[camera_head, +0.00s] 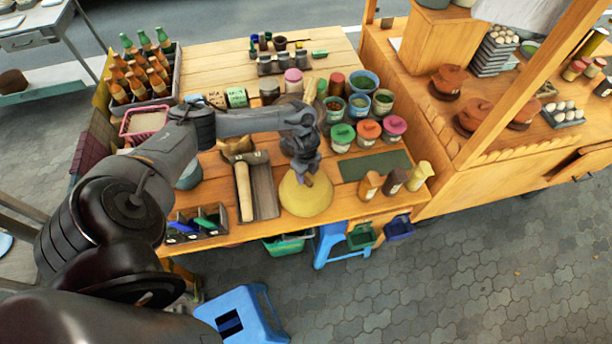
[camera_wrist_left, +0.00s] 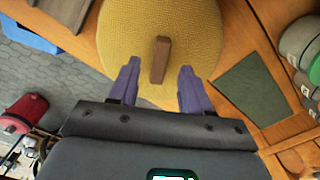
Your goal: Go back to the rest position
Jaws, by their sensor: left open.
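My left gripper (camera_head: 304,176) is above the round yellow woven mat (camera_head: 306,199) near the front edge of the wooden table. In the left wrist view the left gripper (camera_wrist_left: 156,88) is open, its two purple fingers apart. A small brown block (camera_wrist_left: 160,60) shows between and just beyond the fingertips, over the yellow mat (camera_wrist_left: 120,30); I cannot tell whether it lies on the mat. The fingers do not touch it. My right gripper is not in view.
A tray with a wooden roller (camera_head: 244,192) lies left of the mat, and a dark green mat (camera_head: 376,165) lies right. Lidded jars (camera_head: 342,137) stand behind. A bottle crate (camera_head: 150,98) is at the left. Blue stools (camera_head: 243,316) stand on the paving below.

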